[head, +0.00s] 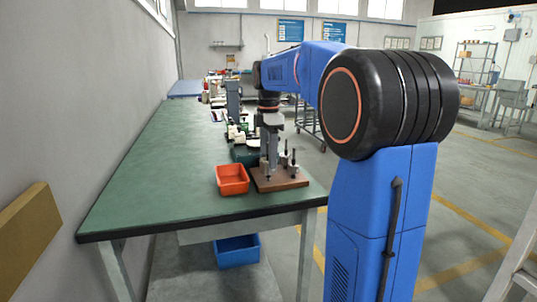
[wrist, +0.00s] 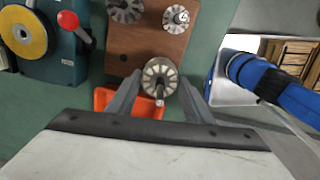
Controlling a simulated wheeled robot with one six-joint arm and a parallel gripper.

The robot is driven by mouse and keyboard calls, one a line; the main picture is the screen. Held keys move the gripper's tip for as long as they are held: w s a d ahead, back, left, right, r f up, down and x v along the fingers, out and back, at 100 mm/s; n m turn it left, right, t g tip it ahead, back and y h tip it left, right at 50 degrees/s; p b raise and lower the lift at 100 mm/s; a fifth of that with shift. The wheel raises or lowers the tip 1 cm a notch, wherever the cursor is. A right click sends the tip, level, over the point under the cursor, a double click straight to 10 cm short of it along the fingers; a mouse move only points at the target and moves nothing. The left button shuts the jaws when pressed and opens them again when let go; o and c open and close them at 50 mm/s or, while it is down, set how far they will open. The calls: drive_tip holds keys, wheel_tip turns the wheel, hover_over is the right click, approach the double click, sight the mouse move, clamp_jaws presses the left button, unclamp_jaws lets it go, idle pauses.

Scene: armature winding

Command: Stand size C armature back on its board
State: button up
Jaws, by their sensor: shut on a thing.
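My gripper (wrist: 160,80) is shut on an armature (wrist: 158,70), seen end-on in the wrist view with its slotted round core between the fingers and its shaft pointing towards the camera. The armature overlaps the near edge of the brown board (wrist: 140,54). I cannot tell whether it touches the board, and no size mark is readable on it. Two other armatures stand on the board, one at the upper left (wrist: 125,9) and one at the upper right (wrist: 176,18). In the head view my gripper (head: 271,160) is low over the board (head: 280,184).
An orange tray (head: 232,179) sits left of the board. A green machine (head: 244,153) stands behind it; the wrist view shows a teal machine with a yellow wheel (wrist: 22,35). The green bench (head: 160,180) is clear at left. A blue bin (head: 236,251) is below.

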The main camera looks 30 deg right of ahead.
drive_tip(key=shift+f, duration=0.7)
idle(0.4)
drive_tip(key=o, duration=1.6)
drive_tip(key=shift+r, duration=2.25)
wheel_tip(320, 180, up, 17)
drive_tip(key=shift+r, duration=0.2)
drive_tip(key=shift+s, duration=0.1)
